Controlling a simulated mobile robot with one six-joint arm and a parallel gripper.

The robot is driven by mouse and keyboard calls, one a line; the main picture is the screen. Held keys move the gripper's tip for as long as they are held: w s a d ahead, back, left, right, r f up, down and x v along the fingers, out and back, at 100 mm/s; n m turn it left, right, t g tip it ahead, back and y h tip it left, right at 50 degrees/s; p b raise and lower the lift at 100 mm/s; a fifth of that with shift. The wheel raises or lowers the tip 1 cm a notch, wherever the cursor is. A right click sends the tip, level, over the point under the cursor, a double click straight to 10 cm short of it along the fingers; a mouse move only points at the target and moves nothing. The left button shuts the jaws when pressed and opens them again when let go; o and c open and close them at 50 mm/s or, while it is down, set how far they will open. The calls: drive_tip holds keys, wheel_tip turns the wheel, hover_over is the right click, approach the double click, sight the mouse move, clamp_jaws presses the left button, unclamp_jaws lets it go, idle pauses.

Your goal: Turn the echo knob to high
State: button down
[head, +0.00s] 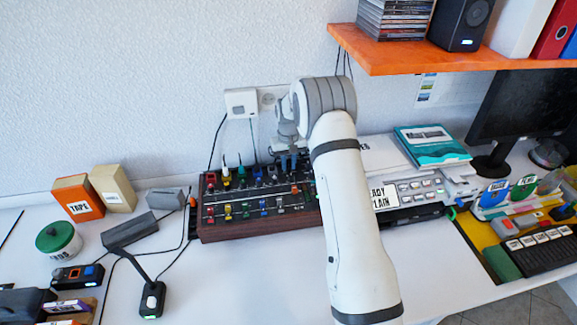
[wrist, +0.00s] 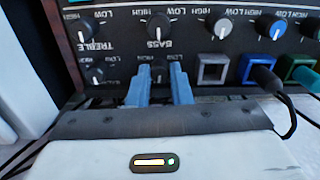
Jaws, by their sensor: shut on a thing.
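The mixer (head: 258,227) is a dark panel with a wooden front and coloured knobs and plugs. My gripper (head: 288,162) is over its rear right part in the head view. In the wrist view the two blue fingers of my gripper (wrist: 161,76) are shut on a small dark knob (wrist: 159,76) on the panel. Its own label and pointer are mostly hidden, so I cannot read its setting or confirm it is the echo knob. The panel lettering is upside down here. The treble knob (wrist: 84,34) and bass knob (wrist: 158,25) lie beyond.
Another knob (wrist: 97,75) sits left of my fingers. A grey socket (wrist: 211,71) and a black plug (wrist: 267,78) with its cable are close on the right. In the head view an orange shelf (head: 420,56) hangs above, and a teal book (head: 432,146) lies right of my arm.

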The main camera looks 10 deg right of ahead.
sight(289, 165)
drive_tip(key=m+b, duration=0.2)
drive_tip(key=m, duration=0.4)
drive_tip(key=shift+d+m, duration=0.1)
drive_tip(key=shift+m, duration=0.2)
idle(0.5)
drive_tip(key=c, duration=1.6)
unclamp_jaws()
drive_tip(key=shift+r+b, duration=0.3)
drive_tip(key=shift+r, duration=3.65)
drive_tip(key=shift+o, duration=0.2)
